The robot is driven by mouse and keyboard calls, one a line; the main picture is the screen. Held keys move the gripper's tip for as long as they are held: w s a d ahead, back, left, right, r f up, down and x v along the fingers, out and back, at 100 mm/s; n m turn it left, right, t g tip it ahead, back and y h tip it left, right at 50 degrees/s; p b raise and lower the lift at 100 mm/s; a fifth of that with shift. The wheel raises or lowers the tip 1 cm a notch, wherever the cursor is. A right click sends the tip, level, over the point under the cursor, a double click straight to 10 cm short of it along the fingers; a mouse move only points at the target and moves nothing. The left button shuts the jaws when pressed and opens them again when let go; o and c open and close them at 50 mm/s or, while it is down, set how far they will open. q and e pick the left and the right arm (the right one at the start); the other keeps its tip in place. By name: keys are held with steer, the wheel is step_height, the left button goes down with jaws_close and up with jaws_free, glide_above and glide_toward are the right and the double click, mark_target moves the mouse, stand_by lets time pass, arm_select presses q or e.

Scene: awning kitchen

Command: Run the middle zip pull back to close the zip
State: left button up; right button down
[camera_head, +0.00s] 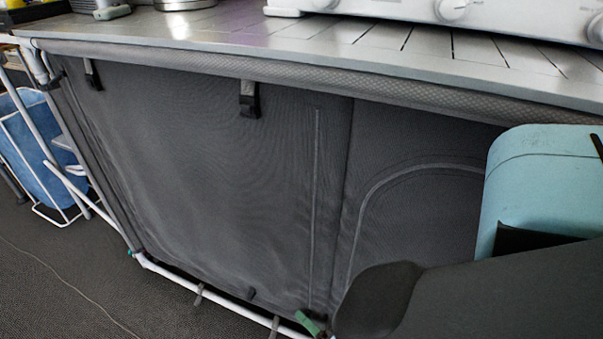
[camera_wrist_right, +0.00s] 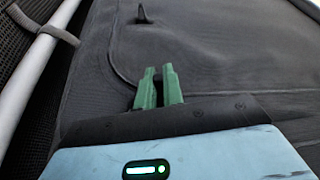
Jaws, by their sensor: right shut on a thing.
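The dark grey fabric front (camera_head: 220,180) of the kitchen unit hangs below the counter. A straight vertical zip line (camera_head: 317,200) runs down its middle. My right gripper (camera_head: 308,322) is low, at the bottom end of that line, with its green fingertips against the fabric. In the right wrist view the green fingers (camera_wrist_right: 160,84) are close together on a small dark piece, which I take as the middle zip pull; the fingers hide most of it. Another small dark tab (camera_wrist_right: 143,14) stands out from the fabric beyond. My left gripper is not in view.
A white frame tube (camera_head: 200,288) runs along the bottom of the fabric; it also shows in the right wrist view (camera_wrist_right: 30,75). A curved seam (camera_head: 400,175) lies right of the zip line. Buckled straps (camera_head: 249,98) hang above. A blue bin (camera_head: 30,150) stands left.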

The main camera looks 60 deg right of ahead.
steer(key=shift+f+b, duration=0.35)
steer(key=shift+f, duration=1.5)
steer(key=c, duration=1.5)
jaws_free()
steer(key=shift+v, duration=3.95)
